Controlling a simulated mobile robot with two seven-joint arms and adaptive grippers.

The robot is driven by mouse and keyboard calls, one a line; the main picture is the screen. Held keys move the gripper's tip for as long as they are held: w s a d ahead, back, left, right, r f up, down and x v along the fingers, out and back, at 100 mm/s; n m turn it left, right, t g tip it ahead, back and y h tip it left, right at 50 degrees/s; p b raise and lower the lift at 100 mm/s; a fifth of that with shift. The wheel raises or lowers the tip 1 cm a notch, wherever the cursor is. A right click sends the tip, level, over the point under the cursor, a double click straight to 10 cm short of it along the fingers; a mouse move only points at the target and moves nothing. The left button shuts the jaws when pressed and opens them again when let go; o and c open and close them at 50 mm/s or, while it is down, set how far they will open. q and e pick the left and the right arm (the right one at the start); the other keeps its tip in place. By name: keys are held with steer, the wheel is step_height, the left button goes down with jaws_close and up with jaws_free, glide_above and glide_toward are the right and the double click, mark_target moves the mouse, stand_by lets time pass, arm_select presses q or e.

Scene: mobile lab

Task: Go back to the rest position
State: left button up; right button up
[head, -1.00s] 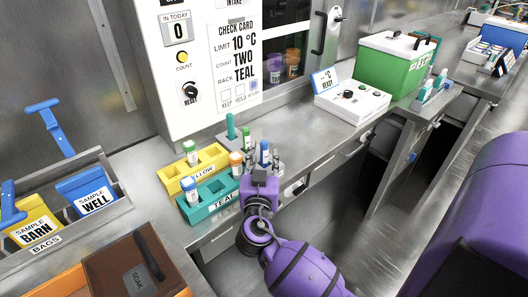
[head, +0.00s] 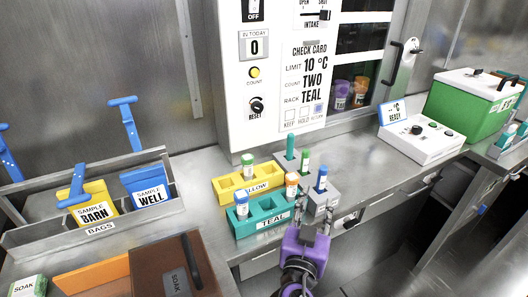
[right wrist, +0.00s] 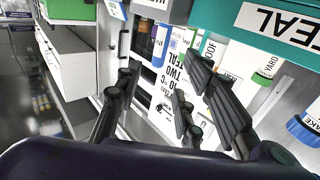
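My right gripper (head: 320,212) is in front of the bench's front edge, just right of the teal rack (head: 262,226). In the right wrist view its dark fingers (right wrist: 165,100) stand apart with nothing held between them. The teal rack holds a blue-capped tube (head: 242,203) at its left and an orange-capped tube (head: 292,184) at its right. A grey block (head: 322,201) with a blue-capped tube (head: 321,178) stands just behind the gripper. My left gripper is not in view.
A yellow rack (head: 228,194) with a green-capped tube stands behind the teal one. The bags bin (head: 50,238), brown soak box (head: 160,270) and orange tray are at left. The control box (head: 420,145) and green cooler (head: 465,100) are at right.

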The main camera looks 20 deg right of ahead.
steer(key=s+a+f+n+g+y+p, duration=0.25)
steer(key=s+f+y, duration=0.2)
steer(key=f, duration=0.35)
steer(key=s+a+f+n+g+y+p, duration=0.1)
steer(key=s+a+f+n+y+p, duration=0.2)
steer(key=s+f, duration=0.35)
arm_select(q)
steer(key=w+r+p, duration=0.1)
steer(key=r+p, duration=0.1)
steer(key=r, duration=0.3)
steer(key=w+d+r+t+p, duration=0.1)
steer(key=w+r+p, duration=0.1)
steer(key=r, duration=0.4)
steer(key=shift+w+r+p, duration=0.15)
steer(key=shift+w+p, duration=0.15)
steer(key=shift+p, duration=0.5)
arm_select(e)
steer(key=s+a+f+n+y, duration=0.1)
steer(key=s+a+f+y, duration=0.1)
steer(key=s, duration=0.6)
steer(key=s+a+f+n+g+y, duration=0.1)
steer(key=s+a+f+n+y, duration=0.1)
steer(key=s, duration=0.6)
steer(key=shift+s+f, duration=0.2)
steer(key=shift+f, duration=0.4)
steer(key=shift+g, duration=0.25)
